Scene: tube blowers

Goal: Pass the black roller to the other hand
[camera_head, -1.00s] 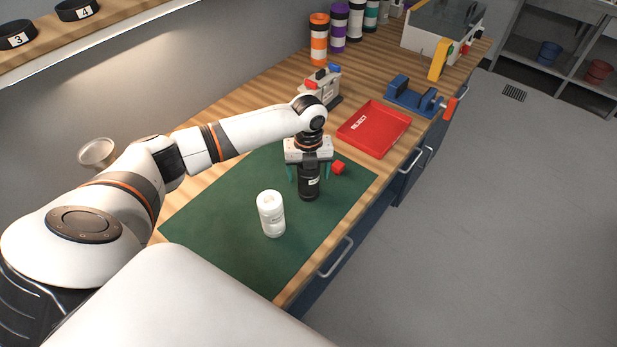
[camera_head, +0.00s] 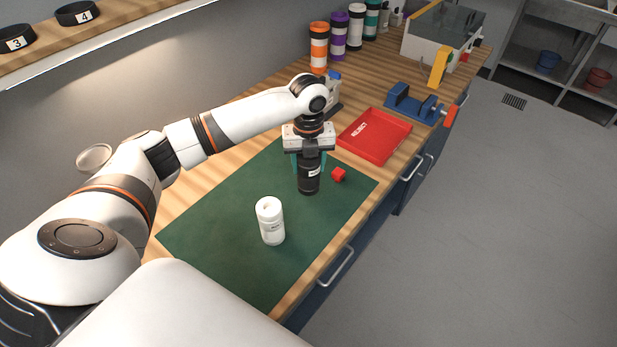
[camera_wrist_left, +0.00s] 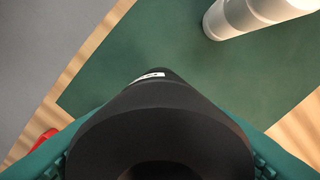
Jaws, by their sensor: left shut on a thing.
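The black roller (camera_head: 309,178) is an upright dark cylinder with a small white label, over the green mat (camera_head: 215,225). My left gripper (camera_head: 309,160) points down and is shut on its upper part, with teal fingers on either side. The roller appears lifted a little off the mat. In the left wrist view the black roller (camera_wrist_left: 160,130) fills the lower middle, between the teal fingers. A white roller (camera_head: 270,222) stands upright on the mat, nearer to me; it also shows in the left wrist view (camera_wrist_left: 255,14). My right gripper is not in view.
A red reject tray (camera_head: 372,150) and a blue vise (camera_head: 413,103) are farther along the wooden bench. Several coloured rollers stand at the back. The mat's near part is clear.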

